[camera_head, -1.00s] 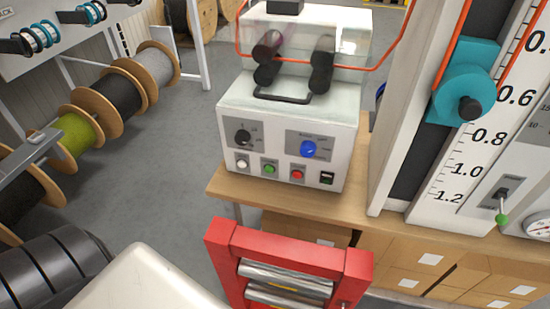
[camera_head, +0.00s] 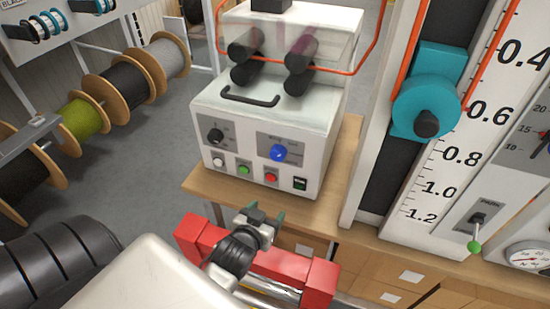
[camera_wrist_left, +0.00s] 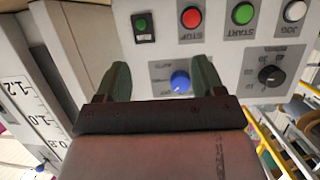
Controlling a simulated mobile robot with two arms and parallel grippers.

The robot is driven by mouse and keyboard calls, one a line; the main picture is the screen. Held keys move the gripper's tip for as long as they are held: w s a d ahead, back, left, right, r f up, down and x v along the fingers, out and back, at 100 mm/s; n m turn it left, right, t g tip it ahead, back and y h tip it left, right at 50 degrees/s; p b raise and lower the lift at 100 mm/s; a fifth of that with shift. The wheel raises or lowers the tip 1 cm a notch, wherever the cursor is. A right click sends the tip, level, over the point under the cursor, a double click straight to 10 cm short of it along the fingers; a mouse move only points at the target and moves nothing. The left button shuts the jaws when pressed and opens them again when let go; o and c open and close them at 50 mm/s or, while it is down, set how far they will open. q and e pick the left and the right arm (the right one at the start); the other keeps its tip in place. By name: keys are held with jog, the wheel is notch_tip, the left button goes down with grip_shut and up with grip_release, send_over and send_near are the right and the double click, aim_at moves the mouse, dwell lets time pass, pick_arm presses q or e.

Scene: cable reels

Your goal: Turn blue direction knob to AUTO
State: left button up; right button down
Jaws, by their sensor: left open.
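The blue direction knob (camera_head: 278,152) sits on a grey plate at the right of the white machine's front panel. In the left wrist view the blue knob (camera_wrist_left: 180,82) appears between the two finger lines, with the panel upside down. I cannot read for sure which label its pointer faces. My left gripper (camera_head: 264,214) is in front of and below the panel, above the red frame, with its dark green fingers apart. In the wrist view the open gripper (camera_wrist_left: 163,67) is empty and apart from the knob. My right gripper is not in view.
A black knob (camera_head: 215,136) and white, green and red buttons share the panel, with a dark switch (camera_head: 299,183). The red roller frame (camera_head: 318,284) stands below. A teal slider (camera_head: 427,108) on a scale column stands at right. Cable reels (camera_head: 122,84) stand at left.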

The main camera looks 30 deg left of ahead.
aim_at(276, 158)
pick_arm(q)
notch_tip(276, 158, up, 7)
jog(key=w+a+n+t+y, duration=0.1)
jog(key=w+a+t+y, duration=0.1)
jog(key=a+t, duration=0.1)
jog(key=x, duration=0.2)
jog(key=p+x, duration=0.1)
jog(key=x, duration=0.2)
jog(key=p+x, duration=0.1)
jog(key=x, duration=0.2)
jog(key=shift+w+d+r, duration=0.15)
jog(key=shift+r, duration=0.2)
jog(key=shift+w+f+p, duration=0.1)
jog(key=shift+w+p, duration=0.2)
jog(key=shift+w, duration=0.4)
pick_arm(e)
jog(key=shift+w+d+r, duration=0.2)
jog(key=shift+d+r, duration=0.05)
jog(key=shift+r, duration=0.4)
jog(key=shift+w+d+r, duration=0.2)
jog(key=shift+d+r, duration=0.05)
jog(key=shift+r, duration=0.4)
pick_arm(q)
jog(key=shift+c, duration=0.4)
jog(key=c, duration=0.8)
jog(key=shift+c, duration=0.2)
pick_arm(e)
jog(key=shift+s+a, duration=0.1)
